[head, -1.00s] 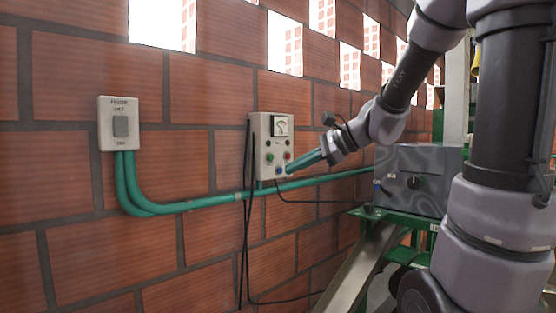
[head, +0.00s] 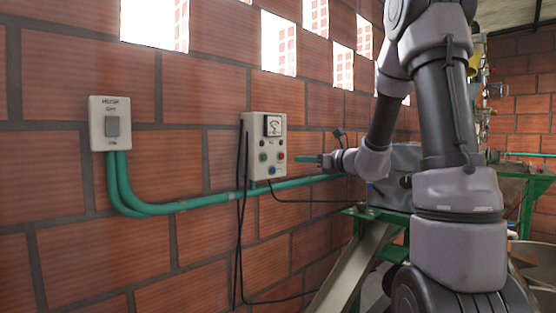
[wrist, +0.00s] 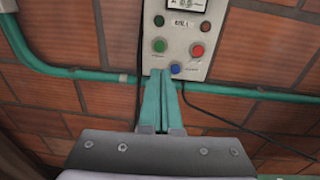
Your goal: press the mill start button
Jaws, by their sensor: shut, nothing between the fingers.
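A pale control box (head: 250,150) with a small meter is mounted on the brick wall. It carries a green button (head: 263,157), a red button (head: 281,157) and a blue button (head: 272,170). In the wrist view, the green button (wrist: 159,45) is left, the red button (wrist: 197,50) right and the blue button (wrist: 175,68) lower. Their labels are too small to read. My gripper (head: 298,159) has teal fingers, shut and empty, just right of the box. In the wrist view its tips (wrist: 160,73) appear just below the green button and left of the blue one; contact cannot be told.
A switch plate (head: 97,125) is on the wall at left. A teal conduit (head: 210,202) runs along the wall under the box. Black cables hang beside the box. A grey machine housing (head: 405,160) on a green frame stands behind my arm.

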